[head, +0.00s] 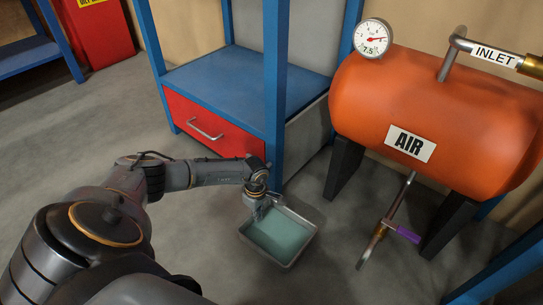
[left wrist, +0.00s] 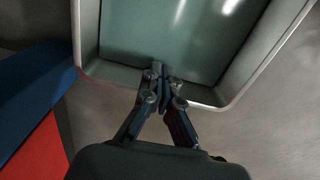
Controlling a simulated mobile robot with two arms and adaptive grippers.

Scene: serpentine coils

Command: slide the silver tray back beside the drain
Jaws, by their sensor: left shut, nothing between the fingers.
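The silver tray (head: 311,238) sits on the grey floor with greenish liquid in it. It lies left of the drain (head: 379,238), a pipe with a purple lever that comes down from the orange tank. My left gripper (head: 257,213) is at the tray's far left side. In the left wrist view my left gripper (left wrist: 162,75) is shut, with its fingertips over the inside of the near wall of the tray (left wrist: 115,72). I cannot tell whether the fingers touch the wall. My right gripper is not in view.
The orange air tank (head: 430,110) stands on dark legs at the right, with a gauge (head: 372,38) on top. A blue shelf frame (head: 275,90) with a red drawer (head: 205,124) stands just behind the tray. Floor between tray and drain is clear.

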